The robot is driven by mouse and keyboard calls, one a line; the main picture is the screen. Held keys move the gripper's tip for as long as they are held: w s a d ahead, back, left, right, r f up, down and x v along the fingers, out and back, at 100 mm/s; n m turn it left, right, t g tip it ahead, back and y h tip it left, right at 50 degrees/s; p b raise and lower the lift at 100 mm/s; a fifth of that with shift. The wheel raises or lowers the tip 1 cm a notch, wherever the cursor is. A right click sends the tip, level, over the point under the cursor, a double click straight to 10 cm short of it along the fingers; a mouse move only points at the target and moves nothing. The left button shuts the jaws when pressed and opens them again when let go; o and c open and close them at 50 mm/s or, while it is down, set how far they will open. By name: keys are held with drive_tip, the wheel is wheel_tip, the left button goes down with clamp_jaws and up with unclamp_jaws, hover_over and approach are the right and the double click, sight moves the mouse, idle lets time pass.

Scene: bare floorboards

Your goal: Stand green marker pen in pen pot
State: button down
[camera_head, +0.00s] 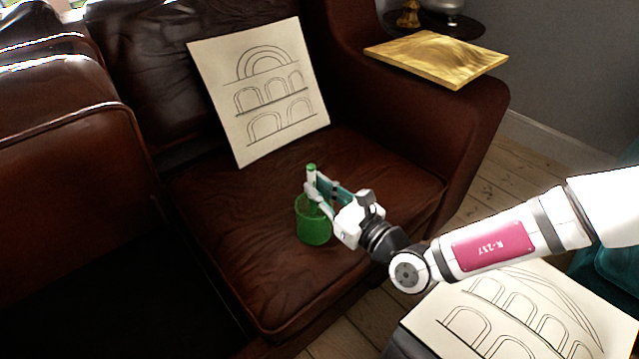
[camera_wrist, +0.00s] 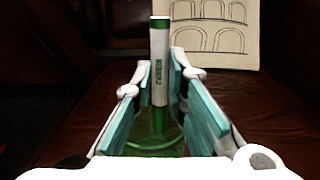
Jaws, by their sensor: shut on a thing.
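The green marker pen (camera_head: 311,170), white-bodied with green ends, stands upright between the fingers of my gripper (camera_head: 318,187). In the wrist view the marker (camera_wrist: 160,80) is upright between the two teal finger pads of my gripper (camera_wrist: 160,88), which is shut on it. The green pen pot (camera_head: 313,226) stands on the brown leather seat, directly below the fingers. Its rim (camera_wrist: 158,149) shows in the wrist view around the marker's lower green end, which appears to be inside the pot. I cannot tell whether the marker touches the pot's bottom.
An arch drawing (camera_head: 270,95) leans on the sofa's backrest behind the pot. A golden board (camera_head: 437,58) lies on the armrest at right. Another arch drawing (camera_head: 500,320) is at front right, below my arm. The seat (camera_head: 225,225) around the pot is clear.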

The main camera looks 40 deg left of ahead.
drive_tip(key=shift+f, duration=0.6)
drive_tip(key=c, duration=1.5)
unclamp_jaws()
drive_tip(key=d, duration=0.8)
drive_tip(key=s+d, duration=0.1)
drive_tip(key=d, duration=0.3)
